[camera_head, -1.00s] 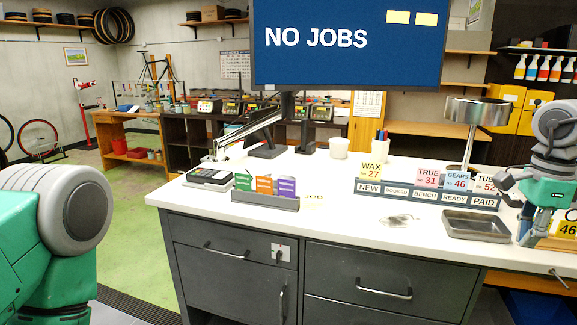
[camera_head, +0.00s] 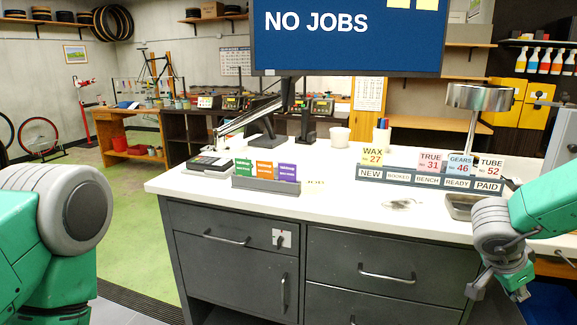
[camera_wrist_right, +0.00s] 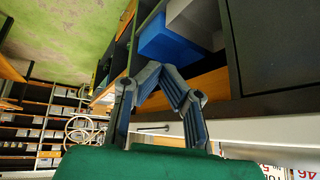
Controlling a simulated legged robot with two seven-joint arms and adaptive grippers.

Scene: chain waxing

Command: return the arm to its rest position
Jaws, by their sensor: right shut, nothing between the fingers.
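My right arm comes in from the right in the head view, with its green forearm in front of the counter's right end. My right gripper (camera_head: 499,288) hangs low in front of the counter's front edge, pointing down. In the right wrist view the fingers of my right gripper (camera_wrist_right: 161,72) meet at their tips, with nothing between them. My left gripper is out of view; only a green and grey part of my left arm shows at the left edge.
The white counter (camera_head: 330,205) has grey drawers (camera_head: 388,258) below. On it stand a card rack (camera_head: 265,183), a labelled job rack (camera_head: 430,180) and a metal tray (camera_head: 461,207), partly hidden by my arm. A blue bin (camera_wrist_right: 168,42) shows under the counter. Green floor is free at left.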

